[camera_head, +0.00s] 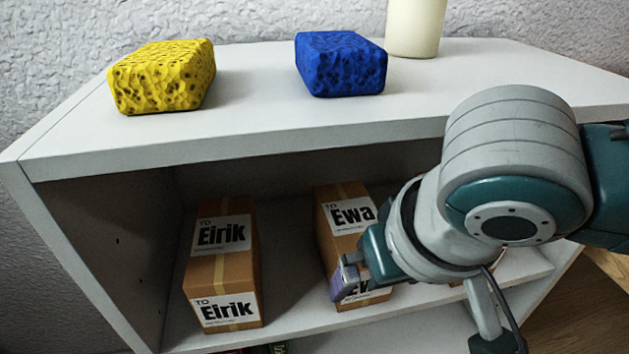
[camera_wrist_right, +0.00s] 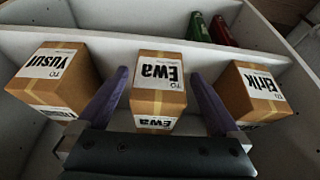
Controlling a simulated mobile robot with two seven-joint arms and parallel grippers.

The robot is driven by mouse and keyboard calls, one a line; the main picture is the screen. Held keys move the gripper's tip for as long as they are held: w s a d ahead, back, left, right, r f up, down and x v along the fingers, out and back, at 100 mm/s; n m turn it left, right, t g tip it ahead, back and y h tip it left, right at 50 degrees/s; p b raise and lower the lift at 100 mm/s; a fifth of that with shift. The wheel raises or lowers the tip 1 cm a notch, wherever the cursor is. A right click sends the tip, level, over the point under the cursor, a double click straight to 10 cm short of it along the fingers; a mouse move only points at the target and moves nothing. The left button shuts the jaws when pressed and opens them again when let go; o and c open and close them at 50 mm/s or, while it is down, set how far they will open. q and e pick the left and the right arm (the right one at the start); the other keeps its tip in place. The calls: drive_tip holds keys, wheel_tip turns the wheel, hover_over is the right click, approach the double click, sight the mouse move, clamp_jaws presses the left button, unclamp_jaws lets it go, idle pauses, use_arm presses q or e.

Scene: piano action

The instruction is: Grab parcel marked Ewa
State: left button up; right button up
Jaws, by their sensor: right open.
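The brown parcel marked Ewa (camera_head: 345,193) stands on the shelf inside the white cabinet, partly hidden behind my right gripper (camera_head: 343,280). It also shows in the middle of the right wrist view (camera_wrist_right: 158,98), with its label upside down. My right gripper is open, with one purple finger on each side of the Ewa parcel (camera_wrist_right: 158,76). My left gripper is in neither view.
A parcel marked Eirik (camera_head: 222,262) stands left of Ewa in the head view. A parcel marked Yusuf (camera_wrist_right: 60,85) stands on Ewa's other side. A yellow block (camera_head: 162,75), a blue block (camera_head: 341,63) and a cream cylinder (camera_head: 415,25) stand on the cabinet top (camera_head: 255,95).

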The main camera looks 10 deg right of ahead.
drive_tip(key=shift+w+f+b, duration=0.1)
drive_tip(key=shift+w+b, duration=0.25)
drive_tip(key=shift+w, duration=0.85)
drive_tip(key=b+x, duration=0.2)
drive_tip(key=x, duration=0.3)
drive_tip(key=shift+b, duration=0.4)
drive_tip(key=c, duration=1.3)
drive_tip(key=shift+c, duration=0.7)
